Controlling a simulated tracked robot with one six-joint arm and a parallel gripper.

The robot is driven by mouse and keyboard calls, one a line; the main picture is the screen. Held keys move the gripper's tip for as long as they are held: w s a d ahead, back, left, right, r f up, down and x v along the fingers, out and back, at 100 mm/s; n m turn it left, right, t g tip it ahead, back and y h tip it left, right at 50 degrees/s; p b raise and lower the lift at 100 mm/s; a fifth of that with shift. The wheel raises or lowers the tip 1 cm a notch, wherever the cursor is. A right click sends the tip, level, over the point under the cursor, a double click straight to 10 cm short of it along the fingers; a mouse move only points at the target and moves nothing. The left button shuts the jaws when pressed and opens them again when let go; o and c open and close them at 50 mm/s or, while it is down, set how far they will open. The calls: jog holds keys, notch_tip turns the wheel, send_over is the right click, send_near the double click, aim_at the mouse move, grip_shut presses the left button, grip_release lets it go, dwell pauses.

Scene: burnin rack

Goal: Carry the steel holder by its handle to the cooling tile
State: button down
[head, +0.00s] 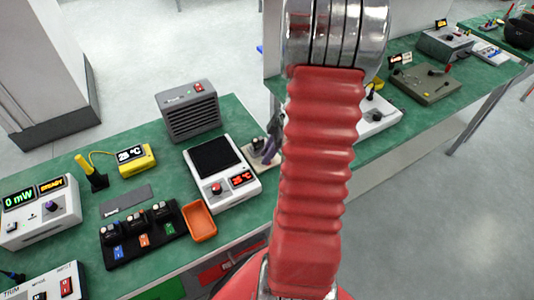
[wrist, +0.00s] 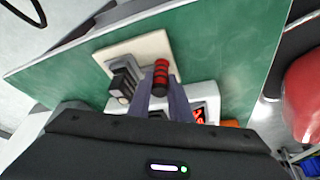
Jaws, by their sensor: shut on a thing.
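The steel holder (wrist: 122,82) is a small grey block with dark and pale parts on it. Its red, black-ringed handle (wrist: 160,74) stands between the two grey-purple fingers of my gripper (wrist: 161,92), which is shut on it. The cream cooling tile (wrist: 150,47) lies on the green bench directly below and around the holder in the wrist view. I cannot tell whether the holder touches it. In the head view the tile (head: 249,159) shows right of the white hotplate (head: 206,187), with the gripper (head: 269,151) over it; my red arm hides part of this.
A grey vented box (head: 190,118) stands behind the hotplate. An orange tray (head: 199,221) and a black rack (head: 145,236) with several modules are in front. A yellow thermometer (head: 137,161), grey mat (head: 126,199) and white meter (head: 40,213) sit left. More instruments (head: 424,84) stand right.

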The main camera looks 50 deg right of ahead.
jog(key=c, duration=1.6)
grip_release()
jog(key=v, duration=1.2)
jog(key=shift+r, duration=0.1)
jog(key=shift+w+a, duration=0.1)
